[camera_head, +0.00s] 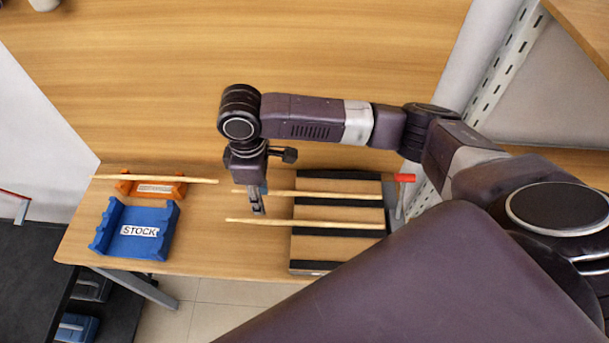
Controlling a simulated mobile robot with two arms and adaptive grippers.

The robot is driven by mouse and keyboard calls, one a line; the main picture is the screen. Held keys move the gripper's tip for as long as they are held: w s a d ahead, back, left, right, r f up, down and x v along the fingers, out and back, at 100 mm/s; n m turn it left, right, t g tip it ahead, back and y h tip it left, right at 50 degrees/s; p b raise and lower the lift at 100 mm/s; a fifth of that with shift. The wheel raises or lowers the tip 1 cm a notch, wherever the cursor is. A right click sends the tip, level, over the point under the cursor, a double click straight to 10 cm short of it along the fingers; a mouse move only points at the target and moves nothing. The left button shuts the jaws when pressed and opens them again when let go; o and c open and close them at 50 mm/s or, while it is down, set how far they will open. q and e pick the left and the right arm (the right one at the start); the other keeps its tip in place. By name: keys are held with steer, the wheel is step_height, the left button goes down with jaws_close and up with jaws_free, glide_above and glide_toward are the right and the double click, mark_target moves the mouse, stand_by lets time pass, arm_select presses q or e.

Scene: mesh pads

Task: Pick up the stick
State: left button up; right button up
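Several thin pale wooden sticks are in view. One stick (315,223) and another stick (325,195) lie across a board with dark stripes (340,211), their left ends reaching past its edge. A third stick (200,180) rests on an orange holder (128,188) at the left. My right gripper (258,210) points down over the left ends of the two sticks on the board. Its fingers overlap the farther stick in the picture and end just short of the nearer one. I cannot tell whether it touches or grips either. My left gripper is not in view.
A blue holder marked STOCK (116,243) stands near the table's left front. A red-handled tool (404,178) is at the board's right. The wooden table (210,240) is bare between the holders and board. A wooden panel (200,80) rises behind.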

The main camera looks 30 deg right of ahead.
mark_target(266, 220)
steer(key=s+f, duration=0.1)
steer(key=s+f+p, duration=0.1)
steer(key=shift+s+a+f, duration=0.2)
steer(key=shift+a+f, duration=0.1)
steer(key=shift+f, duration=0.05)
steer(key=f, duration=0.1)
steer(key=f+p, duration=0.1)
steer(key=f, duration=0.1)
steer(key=shift+w+d, duration=0.15)
steer(key=shift+w, duration=0.05)
steer(key=shift+w+f, duration=0.1)
steer(key=shift+f, duration=0.5)
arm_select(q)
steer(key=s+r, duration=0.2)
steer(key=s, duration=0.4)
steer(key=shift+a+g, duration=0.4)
arm_select(e)
jaws_close()
